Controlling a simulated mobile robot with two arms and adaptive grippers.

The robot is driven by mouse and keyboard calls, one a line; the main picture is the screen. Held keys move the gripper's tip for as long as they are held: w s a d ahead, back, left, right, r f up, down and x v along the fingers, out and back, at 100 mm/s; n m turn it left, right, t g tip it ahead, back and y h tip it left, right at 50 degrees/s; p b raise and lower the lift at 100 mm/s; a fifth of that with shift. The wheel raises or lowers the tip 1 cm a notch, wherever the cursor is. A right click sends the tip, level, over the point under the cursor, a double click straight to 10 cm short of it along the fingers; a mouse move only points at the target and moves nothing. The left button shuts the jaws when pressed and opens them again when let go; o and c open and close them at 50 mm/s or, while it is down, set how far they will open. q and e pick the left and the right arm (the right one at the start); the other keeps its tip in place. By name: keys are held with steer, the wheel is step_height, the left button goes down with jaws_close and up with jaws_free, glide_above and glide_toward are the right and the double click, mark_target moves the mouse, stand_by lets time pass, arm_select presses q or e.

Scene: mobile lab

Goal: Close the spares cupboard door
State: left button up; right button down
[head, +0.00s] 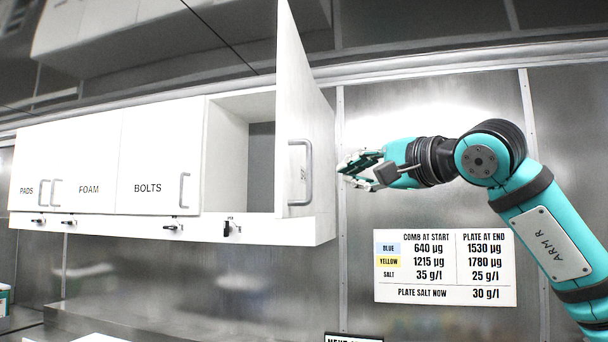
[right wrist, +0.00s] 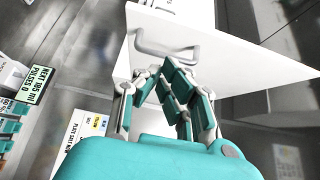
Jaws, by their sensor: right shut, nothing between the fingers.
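The open cupboard door (head: 305,115) is a white panel swung out from the right end of the white wall cupboard row. Its grey bar handle (head: 308,172) is on the face turned toward my right arm. The open compartment (head: 262,160) behind it looks empty where I can see in. My right gripper (head: 345,172) is shut and empty, just right of the door in the head view. In the right wrist view the door (right wrist: 225,50) and handle (right wrist: 165,48) lie just beyond the fingers (right wrist: 178,72); I cannot tell whether they touch. My left gripper is not in view.
Closed cupboards marked PADS (head: 28,170), FOAM (head: 88,165) and BOLTS (head: 155,150) stand to the left, with handles. Small dark latches or keys hang along the lower rail. A white notice (head: 445,267) is on the metal wall below my right arm.

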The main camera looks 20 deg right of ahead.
steer(key=p, duration=0.4)
glide_toward(287, 179)
steer(key=w+d, duration=0.2)
steer(key=w, duration=0.1)
steer(key=a, duration=0.1)
steer(key=w+a+p, duration=0.2)
steer(key=shift+a, duration=0.3)
